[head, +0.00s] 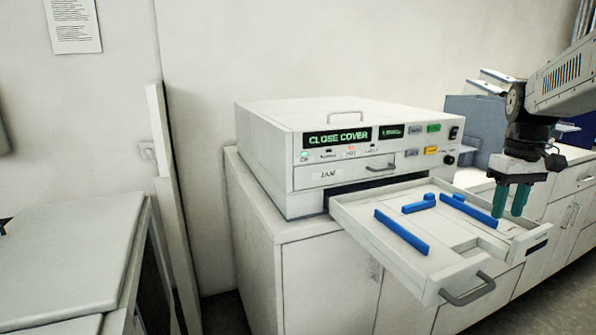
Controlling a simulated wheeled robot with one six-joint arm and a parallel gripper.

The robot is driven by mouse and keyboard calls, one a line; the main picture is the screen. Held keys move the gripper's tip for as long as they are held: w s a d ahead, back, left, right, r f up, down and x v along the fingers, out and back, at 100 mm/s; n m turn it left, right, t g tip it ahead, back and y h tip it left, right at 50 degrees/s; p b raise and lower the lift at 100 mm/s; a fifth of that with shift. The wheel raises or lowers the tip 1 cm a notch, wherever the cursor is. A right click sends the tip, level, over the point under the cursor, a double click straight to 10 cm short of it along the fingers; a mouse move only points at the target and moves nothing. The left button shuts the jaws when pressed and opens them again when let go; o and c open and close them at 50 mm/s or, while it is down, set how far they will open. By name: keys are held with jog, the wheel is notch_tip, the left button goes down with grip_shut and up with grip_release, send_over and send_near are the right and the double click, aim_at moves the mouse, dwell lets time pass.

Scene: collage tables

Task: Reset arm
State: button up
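My gripper (508,208) is at the right in the head view, at the end of my arm, pointing down. Its two green fingers show a narrow gap between them, and nothing is seen held. The fingers overlap the right side of a pulled-out tray (385,245) in the picture. I cannot tell whether they touch it.
The tray, with blue guides (402,232) and a grey handle (467,291), sticks out from a white machine (270,160) reading "CLOSE COVER". The machine stands on a white cabinet (325,285). A grey-topped table (70,250) is at the left. Grey bins (475,125) stand behind my arm.

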jog(key=s+a+m, duration=0.1)
jog(key=s+a, duration=0.2)
jog(key=s, duration=0.1)
jog(key=s+a+f, duration=0.1)
jog(key=s+a, duration=0.3)
jog(key=s+a+m, duration=0.1)
jog(key=s+a, duration=0.3)
jog(key=shift+s+f+m, duration=0.3)
jog(key=s+a+f+t, duration=0.1)
jog(key=s+a, duration=0.3)
jog(key=s, duration=0.2)
jog(key=s+a+f+n+t, duration=0.1)
jog(key=s+a, duration=0.3)
jog(key=s, duration=0.2)
jog(key=shift+s+a+f, duration=0.2)
jog(key=shift+s+a, duration=0.05)
jog(key=shift+s, duration=0.15)
